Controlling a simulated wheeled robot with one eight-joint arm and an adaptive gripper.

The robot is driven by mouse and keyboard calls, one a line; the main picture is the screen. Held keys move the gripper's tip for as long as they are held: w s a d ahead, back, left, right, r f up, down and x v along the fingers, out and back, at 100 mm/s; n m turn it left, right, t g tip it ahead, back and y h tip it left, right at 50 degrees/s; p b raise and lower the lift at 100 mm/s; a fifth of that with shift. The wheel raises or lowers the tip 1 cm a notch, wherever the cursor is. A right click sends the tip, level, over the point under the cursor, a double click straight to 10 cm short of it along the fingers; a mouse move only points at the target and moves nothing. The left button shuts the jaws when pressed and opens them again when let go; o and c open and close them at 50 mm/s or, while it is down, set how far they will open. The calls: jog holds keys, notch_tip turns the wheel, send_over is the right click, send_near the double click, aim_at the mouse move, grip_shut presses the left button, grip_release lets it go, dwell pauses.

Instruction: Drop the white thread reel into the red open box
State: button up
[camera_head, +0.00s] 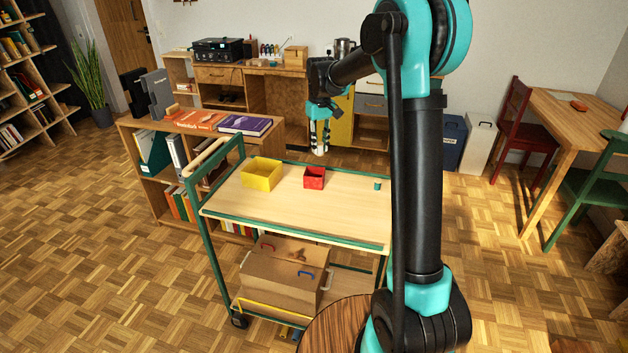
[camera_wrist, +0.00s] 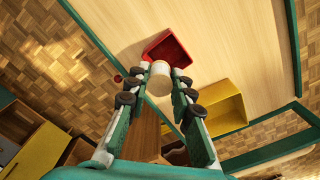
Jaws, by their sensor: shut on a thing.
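The white thread reel (camera_wrist: 160,80) is between the two fingertips of my gripper (camera_wrist: 159,70) in the wrist view, and the fingers are shut on it. In the head view my gripper (camera_head: 320,140) points down over the far edge of the cart, with the reel (camera_head: 319,152) at its tips, above the tabletop level. The red open box (camera_head: 314,179) stands on the cart top below and a little nearer than the reel. In the wrist view the red box (camera_wrist: 181,50) lies just beyond the reel, which covers part of its near corner. Its inside looks empty.
A yellow open box (camera_head: 262,174) stands left of the red box on the wooden cart top (camera_head: 290,208). It also shows in the wrist view (camera_wrist: 240,108). A small teal cylinder (camera_head: 377,184) stands at the right. The cart has a raised green rim (camera_head: 290,233).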

aim_at(320, 155)
jog(key=shift+f, duration=1.65)
jog(key=o, duration=1)
notch_tip(320, 155, up, 12)
jog(key=shift+r, duration=0.1)
